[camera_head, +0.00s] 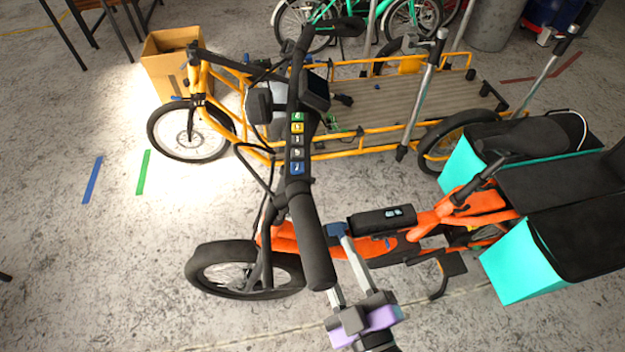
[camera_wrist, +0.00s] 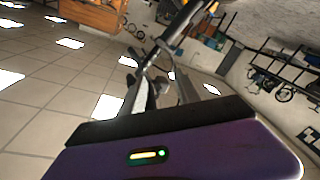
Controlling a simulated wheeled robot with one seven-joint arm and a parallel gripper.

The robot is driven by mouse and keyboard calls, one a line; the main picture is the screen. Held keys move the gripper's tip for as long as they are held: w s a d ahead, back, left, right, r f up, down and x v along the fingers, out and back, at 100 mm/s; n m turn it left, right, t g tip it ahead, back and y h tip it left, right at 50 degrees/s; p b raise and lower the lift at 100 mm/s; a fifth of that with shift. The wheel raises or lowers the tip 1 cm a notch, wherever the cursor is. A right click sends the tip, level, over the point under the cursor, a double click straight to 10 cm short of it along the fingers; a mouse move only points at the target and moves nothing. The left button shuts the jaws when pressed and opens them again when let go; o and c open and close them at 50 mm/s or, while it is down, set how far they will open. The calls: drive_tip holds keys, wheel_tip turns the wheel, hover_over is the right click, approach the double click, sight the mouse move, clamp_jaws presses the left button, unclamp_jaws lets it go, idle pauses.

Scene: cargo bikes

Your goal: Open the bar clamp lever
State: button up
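The nearest bike is an orange cargo bike (camera_head: 285,238). Its black handlebar (camera_head: 296,140) runs up the middle of the head view, with a thick grip (camera_head: 314,245) at the near end. I cannot make out the bar clamp lever; the stem area (camera_head: 281,203) lies partly behind the bar. My gripper (camera_head: 322,236), with a purple and grey body, comes from below, close to the grip. Its two silver fingers look spread, the left one partly hidden behind the grip. Nothing is seen between them. In the wrist view, a dark bar (camera_wrist: 151,62) shows beyond my purple gripper body.
A yellow cargo bike (camera_head: 375,143) with a flat bed stands behind. A cardboard box (camera_head: 172,78) is at its front. Turquoise panniers (camera_head: 522,265) and a black seat are at the right.

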drive_tip(key=w+a+f+n, duration=0.1)
drive_tip(key=w+a+n, duration=0.1)
drive_tip(key=w, duration=0.4)
drive_tip(key=w+a+f+n+h, duration=0.1)
drive_tip(key=w+a+n, duration=0.1)
drive_tip(key=w, duration=0.4)
drive_tip(key=w+a+n+h, duration=0.1)
drive_tip(key=w+a, duration=0.1)
drive_tip(key=w, duration=0.4)
drive_tip(key=shift+w+a+f+n+t+p, duration=0.3)
drive_tip(key=shift+a+f+n+t+p, duration=0.05)
drive_tip(key=shift+f+n+t+p, duration=0.05)
clamp_jaws()
idle(0.6)
